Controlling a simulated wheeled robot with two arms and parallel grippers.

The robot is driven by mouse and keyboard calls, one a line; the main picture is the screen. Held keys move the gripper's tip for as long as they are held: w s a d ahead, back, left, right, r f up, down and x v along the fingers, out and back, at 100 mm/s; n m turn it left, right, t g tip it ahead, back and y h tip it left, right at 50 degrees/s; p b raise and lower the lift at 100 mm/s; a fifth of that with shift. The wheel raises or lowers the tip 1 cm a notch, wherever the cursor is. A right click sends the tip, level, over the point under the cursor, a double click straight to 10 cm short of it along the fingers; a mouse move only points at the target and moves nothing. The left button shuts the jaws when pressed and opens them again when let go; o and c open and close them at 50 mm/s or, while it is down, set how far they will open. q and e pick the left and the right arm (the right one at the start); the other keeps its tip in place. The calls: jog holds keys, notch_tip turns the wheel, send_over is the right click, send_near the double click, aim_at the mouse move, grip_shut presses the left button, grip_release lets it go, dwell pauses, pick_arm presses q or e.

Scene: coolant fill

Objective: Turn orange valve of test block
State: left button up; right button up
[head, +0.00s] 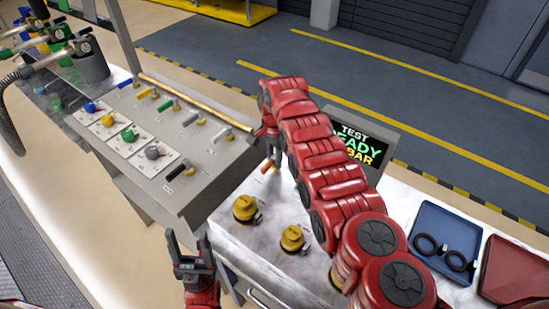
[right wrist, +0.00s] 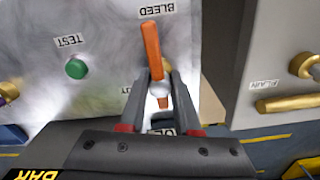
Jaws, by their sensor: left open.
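The orange valve lever (right wrist: 151,45) is in the right wrist view, on a pale block face next to a BLEED label (right wrist: 157,8). In the head view a small bit of orange (head: 265,167) shows below my right gripper (head: 269,160). In the right wrist view the fingers of my right gripper (right wrist: 159,82) stand on either side of the lever around its silver hub. Whether they press on it I cannot tell. My left gripper (head: 190,250) is open and empty, low in the head view, left of the block (head: 270,270).
A green button (right wrist: 76,69) labelled TEST is beside the lever. Two yellow caps (head: 245,208) sit on the block. A grey panel (head: 190,205) with coloured knobs and levers is at left. A screen (head: 365,145), partly hidden by my right arm, and a blue tray (head: 446,222) are at right.

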grip_shut()
